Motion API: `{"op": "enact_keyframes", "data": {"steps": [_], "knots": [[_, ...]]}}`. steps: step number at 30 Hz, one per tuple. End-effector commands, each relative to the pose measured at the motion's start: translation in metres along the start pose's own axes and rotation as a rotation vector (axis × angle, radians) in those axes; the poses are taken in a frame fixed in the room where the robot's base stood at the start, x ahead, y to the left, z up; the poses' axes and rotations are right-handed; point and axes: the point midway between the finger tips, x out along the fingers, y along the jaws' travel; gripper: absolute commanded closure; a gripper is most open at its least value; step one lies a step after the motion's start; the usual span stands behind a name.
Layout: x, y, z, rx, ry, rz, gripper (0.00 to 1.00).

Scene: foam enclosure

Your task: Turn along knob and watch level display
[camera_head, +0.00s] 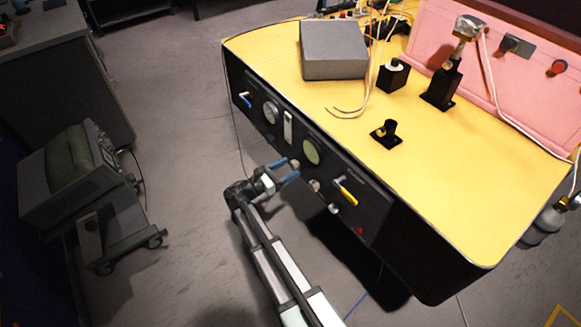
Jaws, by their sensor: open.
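A black control panel (325,158) forms the near front of the yellow-topped enclosure. A small round knob (314,185) sits on it, just right of my gripper, and another small knob (333,208) is lower right. A narrow white vertical strip (288,126), possibly the level display, lies between two round gauges (270,111) (311,151). My gripper (292,171) is open, with blue fingers pointing at the panel below the greenish gauge. A small light part shows by its fingertips; whether they touch it I cannot tell. No label or reading is legible.
A yellow-handled lever (346,191) and a blue-handled lever (245,99) stick out from the panel. A grey box (333,50) and black fixtures (386,133) stand on the yellow top. A monitor on a cart (75,170) stands left; the floor between is clear.

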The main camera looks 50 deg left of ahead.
Motion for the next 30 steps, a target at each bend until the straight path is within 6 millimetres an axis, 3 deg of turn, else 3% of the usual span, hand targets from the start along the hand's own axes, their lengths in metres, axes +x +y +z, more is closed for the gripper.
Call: {"op": "enact_keyframes", "data": {"steps": [6,17,30], "knots": [[0.017,0.000,0.000,0.000,-0.001,0.000,0.36],[0.019,0.000,0.000,0.000,0.000,0.001,0.36],[0.019,0.000,0.000,0.000,0.000,0.000,0.78]]}}
